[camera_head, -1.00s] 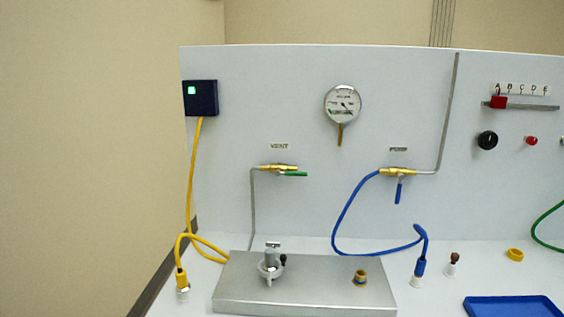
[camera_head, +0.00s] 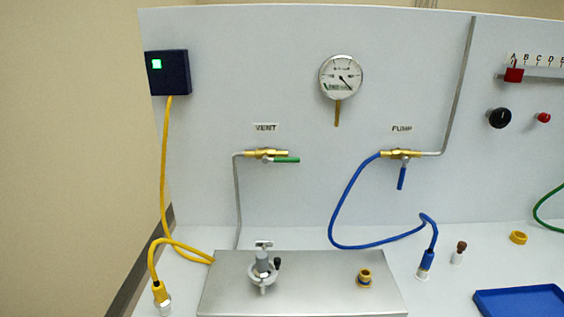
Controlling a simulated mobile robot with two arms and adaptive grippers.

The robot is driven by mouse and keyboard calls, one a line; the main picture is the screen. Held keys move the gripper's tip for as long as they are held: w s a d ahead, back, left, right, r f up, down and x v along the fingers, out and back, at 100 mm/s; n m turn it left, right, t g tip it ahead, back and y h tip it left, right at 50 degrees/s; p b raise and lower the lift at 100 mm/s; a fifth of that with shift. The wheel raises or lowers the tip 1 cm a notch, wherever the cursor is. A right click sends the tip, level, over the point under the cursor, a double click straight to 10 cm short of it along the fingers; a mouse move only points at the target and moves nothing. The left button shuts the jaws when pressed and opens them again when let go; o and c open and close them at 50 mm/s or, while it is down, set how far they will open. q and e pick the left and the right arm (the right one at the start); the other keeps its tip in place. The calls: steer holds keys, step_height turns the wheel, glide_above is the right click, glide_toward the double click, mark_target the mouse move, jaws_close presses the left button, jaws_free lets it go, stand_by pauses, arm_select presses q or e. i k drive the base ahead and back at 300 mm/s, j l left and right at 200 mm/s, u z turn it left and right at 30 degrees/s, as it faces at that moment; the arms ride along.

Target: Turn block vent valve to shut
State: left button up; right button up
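A metal block (camera_head: 320,280) lies on the white bench at the front. A small grey valve-like fitting (camera_head: 263,272) with a little black knob (camera_head: 277,263) stands on its left part. A brass port (camera_head: 364,278) stands on its right part. On the panel, under the VENT label, is a brass valve (camera_head: 264,154) with a green handle (camera_head: 286,160) lying level, pointing right. Under the PUMP label is a brass valve (camera_head: 400,154) with a blue handle (camera_head: 402,178) pointing down. Neither gripper is in view.
A round gauge (camera_head: 341,77) hangs on the panel. A yellow cable (camera_head: 166,190) and a blue hose (camera_head: 335,205) run down to connectors on the bench. A blue tray (camera_head: 520,301), brown-topped vial (camera_head: 459,252) and yellow ring (camera_head: 518,237) are at right.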

mark_target(266, 160)
steer(key=k+l+u, duration=0.1)
steer(key=l+u, duration=0.25)
steer(key=k+l+u, duration=0.2)
steer(key=l+u, duration=0.2)
steer(key=k+l+u, duration=0.2)
steer(key=l+u, duration=0.15)
steer(key=k+l, duration=0.05)
